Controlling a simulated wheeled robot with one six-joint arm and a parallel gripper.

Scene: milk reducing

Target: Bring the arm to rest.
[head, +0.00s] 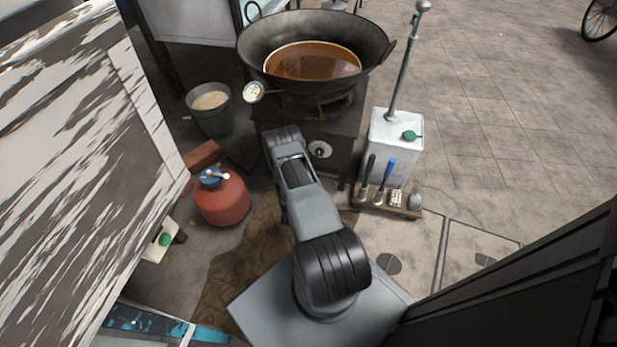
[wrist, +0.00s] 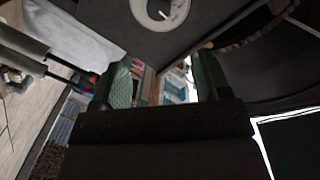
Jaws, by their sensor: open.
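My arm stands folded in front of the stove in the head view, its upper end near the stove's front face. My gripper is hidden behind the arm there. In the wrist view my gripper (wrist: 163,82) shows with two dark fingers apart and nothing between them. The stove (head: 345,128) is a dark box with a round white knob (head: 320,149). The knob also shows at the top of the wrist view (wrist: 160,12), beyond the fingers and apart from them.
A wide wok (head: 258,48) of brown liquid sits on the stove, with a round dial (head: 254,92) at its rim. A white box (head: 395,155) and a tool rack (head: 384,205) stand right. A bucket (head: 212,120) and red gas cylinder (head: 222,202) stand left.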

